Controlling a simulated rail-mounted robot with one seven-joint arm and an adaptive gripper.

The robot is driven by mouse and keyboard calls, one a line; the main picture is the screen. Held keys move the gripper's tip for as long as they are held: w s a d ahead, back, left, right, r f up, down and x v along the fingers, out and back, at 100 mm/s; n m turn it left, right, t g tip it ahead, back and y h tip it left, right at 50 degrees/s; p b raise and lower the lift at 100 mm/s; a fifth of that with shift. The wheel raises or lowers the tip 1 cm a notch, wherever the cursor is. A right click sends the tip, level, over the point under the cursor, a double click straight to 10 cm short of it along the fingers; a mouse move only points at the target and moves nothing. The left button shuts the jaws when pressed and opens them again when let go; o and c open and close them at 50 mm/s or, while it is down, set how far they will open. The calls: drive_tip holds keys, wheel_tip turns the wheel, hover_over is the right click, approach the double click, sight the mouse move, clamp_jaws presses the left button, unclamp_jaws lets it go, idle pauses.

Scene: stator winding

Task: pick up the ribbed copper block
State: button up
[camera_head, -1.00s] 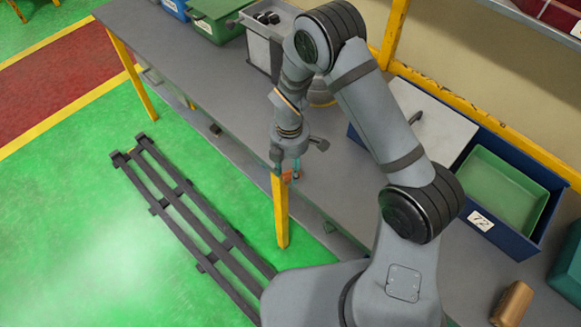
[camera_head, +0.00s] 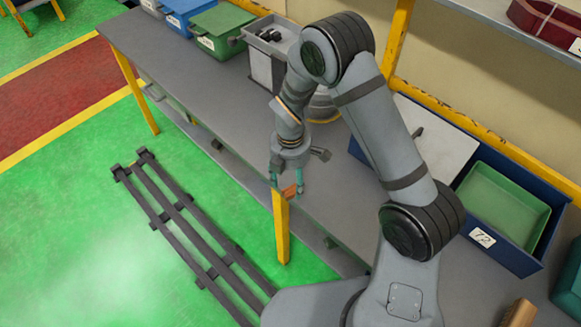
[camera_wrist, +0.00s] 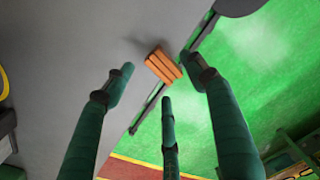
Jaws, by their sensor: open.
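The ribbed copper block (camera_head: 290,191) is a small orange-brown piece at the bench's front edge, above the yellow leg, partly hidden by my fingers in the head view. The wrist view shows the block (camera_wrist: 162,66) tilted in the picture, with grooves along its face, by the grey top's edge. My gripper (camera_head: 286,184) points down over it with its green fingers spread. In the wrist view my gripper (camera_wrist: 157,80) has three open fingers around the block's place, with gaps between them and the block. I cannot tell how far above it the fingertips are.
A blue bin (camera_head: 521,262) with a green tray (camera_head: 502,205) stands right of my arm. A grey box (camera_head: 262,66) and a green bin (camera_head: 222,32) stand at the back. A brown piece (camera_head: 518,314) lies at lower right. Black rails (camera_head: 190,225) lie on the green floor.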

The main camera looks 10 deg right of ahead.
sight(291, 188)
wheel_tip(291, 188, up, 10)
drive_tip(key=shift+f, duration=0.15)
idle(0.6)
